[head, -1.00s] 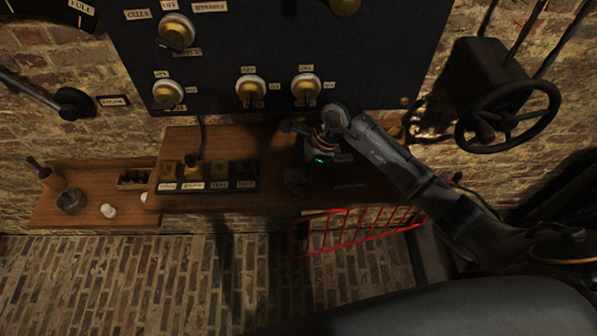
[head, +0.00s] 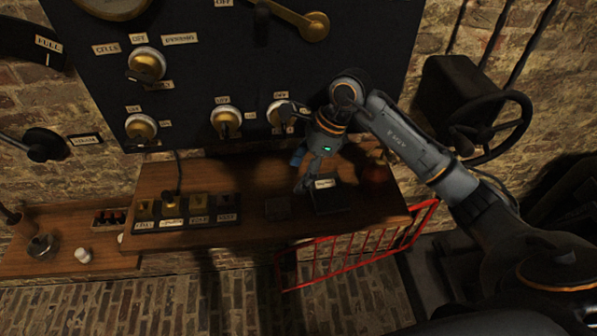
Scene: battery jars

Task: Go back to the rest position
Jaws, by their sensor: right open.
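My right gripper (head: 303,172) is over the right part of the wooden shelf (head: 249,229), below the black panel. It is open and I see nothing held in it. A dark block with a pale label (head: 332,198) stands on the shelf just right of and below its fingers. A flat dark square (head: 278,209) lies to the left of that block. My left gripper is not in view.
The black switch panel (head: 230,60) with brass knobs is close behind my right arm. A handwheel (head: 490,125) juts out at the right. A red rail (head: 350,257) hangs below the shelf. A labelled jar row (head: 187,211) and lower shelf (head: 60,258) are at left.

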